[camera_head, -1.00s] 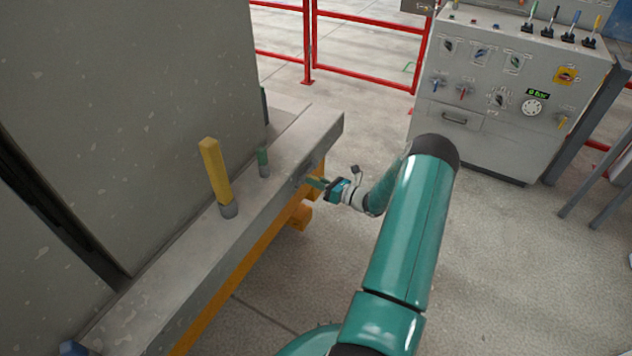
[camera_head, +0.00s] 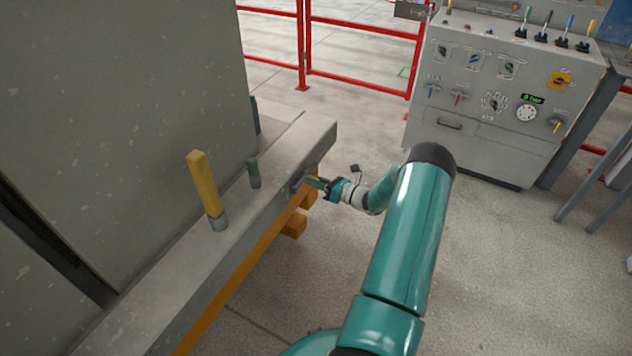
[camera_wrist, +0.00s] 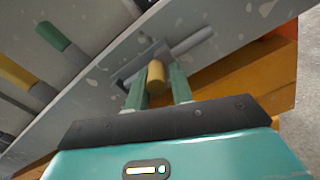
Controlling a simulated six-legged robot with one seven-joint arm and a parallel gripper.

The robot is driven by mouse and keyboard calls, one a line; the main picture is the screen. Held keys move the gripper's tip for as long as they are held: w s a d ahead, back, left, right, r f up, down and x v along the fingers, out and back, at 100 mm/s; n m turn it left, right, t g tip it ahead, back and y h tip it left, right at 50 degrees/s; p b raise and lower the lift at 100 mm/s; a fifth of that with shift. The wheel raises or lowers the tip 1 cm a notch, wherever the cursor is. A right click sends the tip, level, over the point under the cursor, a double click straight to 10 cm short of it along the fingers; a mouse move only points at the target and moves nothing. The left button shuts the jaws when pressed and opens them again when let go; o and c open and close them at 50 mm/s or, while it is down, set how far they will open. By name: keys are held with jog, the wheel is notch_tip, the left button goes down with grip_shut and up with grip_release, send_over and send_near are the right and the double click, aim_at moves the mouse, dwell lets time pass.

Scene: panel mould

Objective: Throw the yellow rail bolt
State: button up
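The rail bolt shows in the wrist view as a yellow knob (camera_wrist: 157,76) on a grey rod (camera_wrist: 192,42) against the side face of the grey rail. My gripper (camera_wrist: 160,88) has one green finger on each side of the knob, close together and seemingly touching it. In the head view my gripper (camera_head: 317,183) is small, at the rail's outer side near its far end. The knob itself is hard to make out there, hidden by the fingers.
The grey rail (camera_head: 150,290) carries an upright yellow handle (camera_head: 205,185) and a shorter green one (camera_head: 254,172). Orange blocks (camera_head: 294,223) stick out below the rail. A control console (camera_head: 480,120) and red railing (camera_head: 360,70) stand behind.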

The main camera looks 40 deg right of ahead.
jog(key=o, duration=0.4)
jog(key=shift+w+d, duration=0.1)
jog(key=shift+d, duration=0.25)
jog(key=shift+c, duration=0.2)
jog(key=shift+s+a, duration=0.2)
jog(key=v, duration=1.3)
jog(key=shift+s, duration=0.35)
jog(key=shift+r, duration=0.1)
